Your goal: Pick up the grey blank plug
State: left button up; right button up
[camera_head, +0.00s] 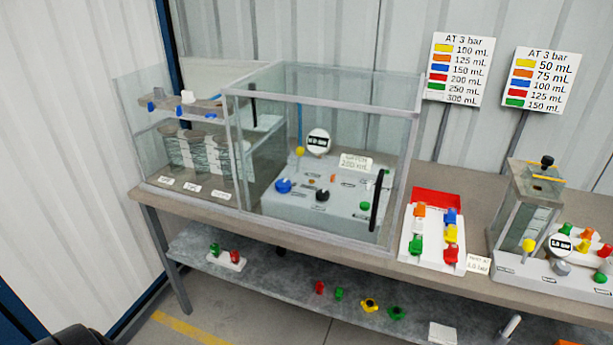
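I cannot pick out the grey blank plug with certainty. A small grey rounded piece (561,268) sits on the white panel of the right-hand unit, below its round gauge. A light grey cylinder-like piece (510,326) stands at the front right by the lower shelf, partly cut by the table edge. Neither of my grippers shows in the head view. A dark rounded shape at the bottom left edge is too cropped to identify.
A table (340,258) carries a glass-walled case (330,95) with a control panel, a red-backed tray (436,197) of coloured plugs and the right-hand unit (520,281). The lower shelf (300,268) holds several coloured fittings. Floor is clear at front left.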

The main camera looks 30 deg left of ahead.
aim_at(159, 93)
jog(key=u, duration=1.9)
jog(key=i+j+z, duration=0.15)
jog(key=i+j, duration=0.7)
